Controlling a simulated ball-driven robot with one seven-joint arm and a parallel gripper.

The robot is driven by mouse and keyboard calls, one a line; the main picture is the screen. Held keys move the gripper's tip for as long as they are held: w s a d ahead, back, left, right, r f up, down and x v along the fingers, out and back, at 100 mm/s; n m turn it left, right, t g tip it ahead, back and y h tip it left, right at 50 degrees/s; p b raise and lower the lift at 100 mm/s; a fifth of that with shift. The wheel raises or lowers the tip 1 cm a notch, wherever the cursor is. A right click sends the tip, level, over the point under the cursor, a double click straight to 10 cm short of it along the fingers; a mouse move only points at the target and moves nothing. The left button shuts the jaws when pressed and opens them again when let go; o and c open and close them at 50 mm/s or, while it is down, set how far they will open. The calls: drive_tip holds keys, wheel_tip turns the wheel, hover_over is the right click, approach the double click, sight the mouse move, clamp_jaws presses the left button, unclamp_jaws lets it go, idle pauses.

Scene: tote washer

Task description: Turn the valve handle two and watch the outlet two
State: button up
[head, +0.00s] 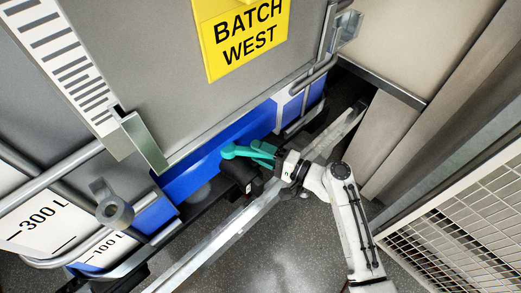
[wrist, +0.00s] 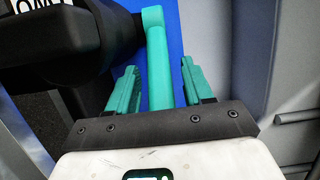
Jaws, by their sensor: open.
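A teal valve handle (head: 232,151) sits on a black valve body (head: 243,176) low on the tank front in the head view. My gripper (head: 263,151) reaches it from the right, its teal fingers close to the handle. In the wrist view the handle (wrist: 158,75) runs lengthwise between the two fingers of my gripper (wrist: 157,85), with a gap on either side. My gripper is open and empty. The black valve body (wrist: 75,40) fills the upper left there. I cannot read a number on this valve. The outlet mouth is not clearly visible, and I see no liquid flowing.
A metal rail (head: 225,232) runs diagonally in front of the valve, below my arm. A grey panel with a yellow BATCH WEST sign (head: 245,38) stands above. A white mesh panel (head: 455,225) is at right. Speckled floor (head: 275,245) is open at the bottom.

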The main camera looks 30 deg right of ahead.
drive_tip(key=shift+w, duration=0.1)
drive_tip(key=shift+c, duration=0.4)
clamp_jaws()
